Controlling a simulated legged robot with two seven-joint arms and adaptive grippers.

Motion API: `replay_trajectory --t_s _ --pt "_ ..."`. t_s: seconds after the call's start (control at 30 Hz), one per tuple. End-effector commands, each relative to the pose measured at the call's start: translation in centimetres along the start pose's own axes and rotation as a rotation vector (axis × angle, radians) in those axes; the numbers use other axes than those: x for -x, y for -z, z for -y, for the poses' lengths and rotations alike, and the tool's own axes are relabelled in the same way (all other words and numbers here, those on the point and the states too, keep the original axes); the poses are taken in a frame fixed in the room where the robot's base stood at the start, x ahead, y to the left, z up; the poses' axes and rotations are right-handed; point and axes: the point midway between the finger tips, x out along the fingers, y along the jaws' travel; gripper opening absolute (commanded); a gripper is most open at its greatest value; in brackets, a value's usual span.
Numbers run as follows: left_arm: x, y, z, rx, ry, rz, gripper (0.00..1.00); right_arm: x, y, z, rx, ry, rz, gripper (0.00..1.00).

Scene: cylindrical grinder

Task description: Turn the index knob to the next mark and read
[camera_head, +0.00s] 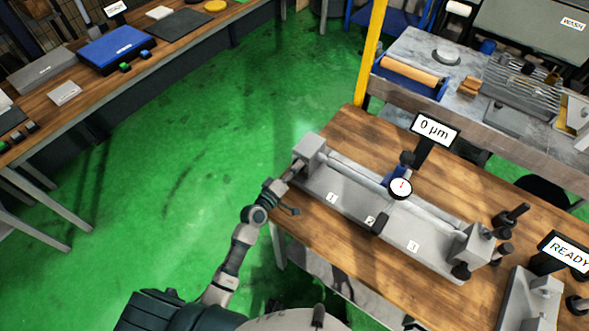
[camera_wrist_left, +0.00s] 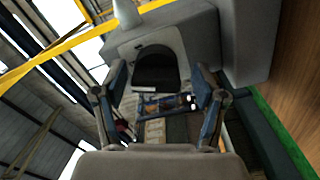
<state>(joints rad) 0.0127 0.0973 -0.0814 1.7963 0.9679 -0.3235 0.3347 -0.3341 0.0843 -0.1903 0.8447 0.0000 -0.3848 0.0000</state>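A long grey fixture (camera_head: 345,197) with marks 1, 2 and 3 lies on the wooden bench. A round dial gauge (camera_head: 400,188) stands at its middle, with a red needle pointing roughly up. A display (camera_head: 435,129) behind it reads "0 µm". My left gripper (camera_head: 284,192) is at the fixture's left end, just below the grey end block (camera_head: 309,150). In the left wrist view the gripper (camera_wrist_left: 160,82) has its fingers spread, facing a dark rounded part (camera_wrist_left: 156,72) on a grey block, possibly the index knob. Contact cannot be told. My right gripper is out of view.
A sign (camera_head: 566,253) at the right reads "READY", by a second grey fixture (camera_head: 528,300). Dark posts (camera_head: 510,217) stand at the bench's right. A yellow post (camera_head: 371,55) rises behind. The green floor (camera_head: 200,150) at left is clear.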

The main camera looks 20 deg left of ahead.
Motion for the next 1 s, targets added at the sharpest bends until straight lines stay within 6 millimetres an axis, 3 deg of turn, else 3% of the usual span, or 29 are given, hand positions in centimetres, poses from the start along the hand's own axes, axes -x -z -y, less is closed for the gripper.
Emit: replay_trajectory --t_s 0.33,0.7,1.0 --pt "1.1 0.0 0.0 -0.001 -0.001 -0.001 0.71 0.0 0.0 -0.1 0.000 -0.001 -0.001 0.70" --pt "8.8 0.0 0.1 -0.003 0.002 0.002 0.71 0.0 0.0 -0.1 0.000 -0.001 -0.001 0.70" --pt "11.9 0.0 0.1 0.000 0.001 0.001 0.71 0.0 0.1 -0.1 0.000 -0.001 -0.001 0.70"
